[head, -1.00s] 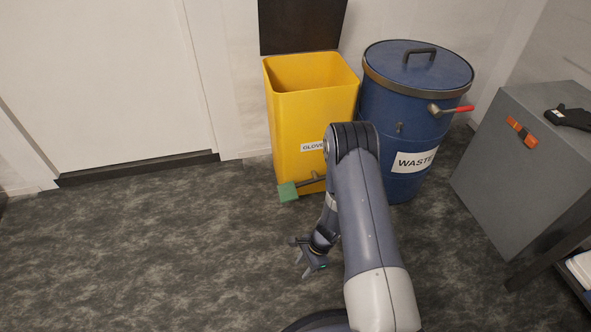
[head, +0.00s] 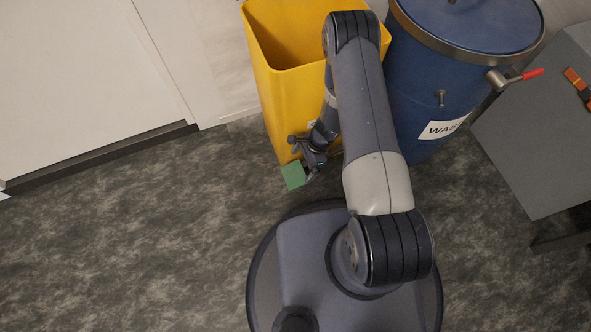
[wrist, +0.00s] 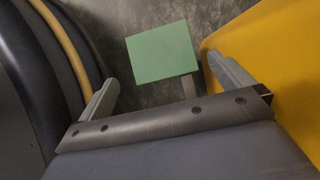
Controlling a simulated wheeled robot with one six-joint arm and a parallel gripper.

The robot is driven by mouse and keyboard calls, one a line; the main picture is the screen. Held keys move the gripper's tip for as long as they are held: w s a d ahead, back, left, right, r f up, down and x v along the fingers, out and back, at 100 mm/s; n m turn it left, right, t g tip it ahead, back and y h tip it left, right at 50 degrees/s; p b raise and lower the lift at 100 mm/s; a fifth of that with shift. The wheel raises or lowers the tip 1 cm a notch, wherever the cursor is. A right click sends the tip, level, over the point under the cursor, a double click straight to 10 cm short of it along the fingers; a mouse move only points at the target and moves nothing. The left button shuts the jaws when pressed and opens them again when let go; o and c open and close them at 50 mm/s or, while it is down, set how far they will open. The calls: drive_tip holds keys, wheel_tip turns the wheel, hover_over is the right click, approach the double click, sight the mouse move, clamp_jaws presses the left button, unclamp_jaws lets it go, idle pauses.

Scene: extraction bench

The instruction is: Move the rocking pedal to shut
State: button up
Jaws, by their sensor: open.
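The rocking pedal is a flat green plate (head: 293,175) on a grey arm, low at the front of the yellow bin (head: 272,95). My gripper (head: 302,166) is open and empty, right beside and over the pedal in the head view. In the wrist view the green pedal (wrist: 162,51) shows between and beyond the two fingertips of my gripper (wrist: 166,78). I cannot tell whether a finger touches it. The bin's top is open. My arm hides part of the bin's front and most of its label.
A blue waste drum (head: 432,85) with a red-handled clamp (head: 520,76) stands right of the bin. A grey cabinet (head: 535,150) is farther right. A white door (head: 75,75) is at the left. The floor (head: 130,220) left of the pedal is clear.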

sight(294, 175)
drive_tip(key=b+x, duration=0.1)
drive_tip(key=x, duration=0.5)
drive_tip(key=shift+a+f+b, duration=0.2)
drive_tip(key=shift+f+b, duration=0.1)
drive_tip(key=c, duration=1.1)
drive_tip(key=shift+w+d+r+g+y+b, duration=0.1)
drive_tip(key=shift+d+r+g+y+b, duration=0.1)
drive_tip(key=shift+r+y+b, duration=0.4)
drive_tip(key=shift+d+r+g+y+b, duration=0.1)
drive_tip(key=shift+r+g+y+b, duration=0.15)
drive_tip(key=shift+r+y, duration=0.5)
drive_tip(key=r, duration=0.2)
drive_tip(key=shift+d+r+y, duration=0.25)
drive_tip(key=shift+d+r, duration=0.05)
drive_tip(key=shift+d, duration=0.05)
drive_tip(key=shift+w, duration=0.1)
drive_tip(key=o, duration=1.1)
drive_tip(key=shift+d, duration=0.1)
drive_tip(key=shift+r, duration=0.1)
